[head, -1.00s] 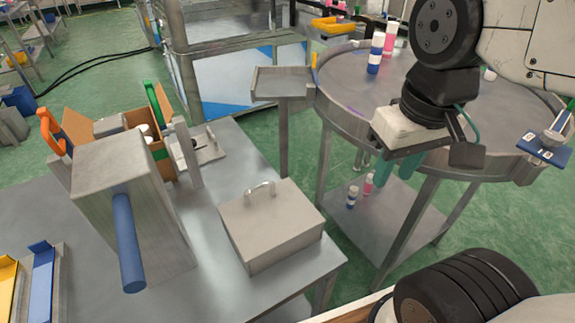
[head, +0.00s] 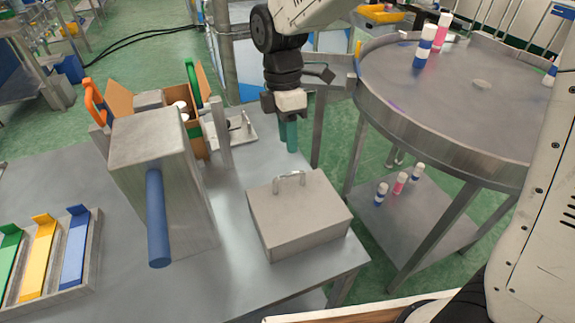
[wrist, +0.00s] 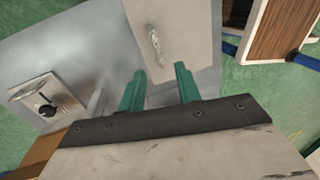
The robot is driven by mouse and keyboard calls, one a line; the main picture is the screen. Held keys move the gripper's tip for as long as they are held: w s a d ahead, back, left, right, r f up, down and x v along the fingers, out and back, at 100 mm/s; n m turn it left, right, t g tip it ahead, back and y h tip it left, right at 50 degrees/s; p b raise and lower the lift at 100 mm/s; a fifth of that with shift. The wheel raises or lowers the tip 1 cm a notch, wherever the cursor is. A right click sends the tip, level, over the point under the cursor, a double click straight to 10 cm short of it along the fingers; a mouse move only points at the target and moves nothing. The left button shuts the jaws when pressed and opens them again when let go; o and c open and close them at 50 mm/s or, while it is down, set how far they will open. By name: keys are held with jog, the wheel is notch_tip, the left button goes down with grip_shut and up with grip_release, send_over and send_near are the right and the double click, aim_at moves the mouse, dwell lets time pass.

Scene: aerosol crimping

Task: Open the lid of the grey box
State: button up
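The grey box (head: 300,218) stands near the right corner of the metal table, its lid shut and a metal handle (head: 289,178) on top. My gripper (head: 289,148) is above the table, behind the box and higher than the handle, with its green fingers pointing down. In the wrist view the two green fingers of my gripper (wrist: 160,80) are spread apart with nothing between them. The box lid (wrist: 180,40) and its handle (wrist: 154,45) show beyond the fingertips, clear of them.
A grey press-like block with a blue lever (head: 158,215) stands left of the box. Coloured trays (head: 75,245) lie at the far left. A cardboard box (head: 178,120) stands behind the block. A round metal table (head: 440,100) with bottles stands at the right.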

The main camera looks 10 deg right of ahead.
jog(key=shift+n, duration=0.3)
jog(key=f, duration=0.5)
jog(key=s+f, duration=0.1)
jog(key=f, duration=0.2)
jog(key=shift+s+a+f, duration=0.1)
jog(key=shift+a+f, duration=0.05)
grip_shut()
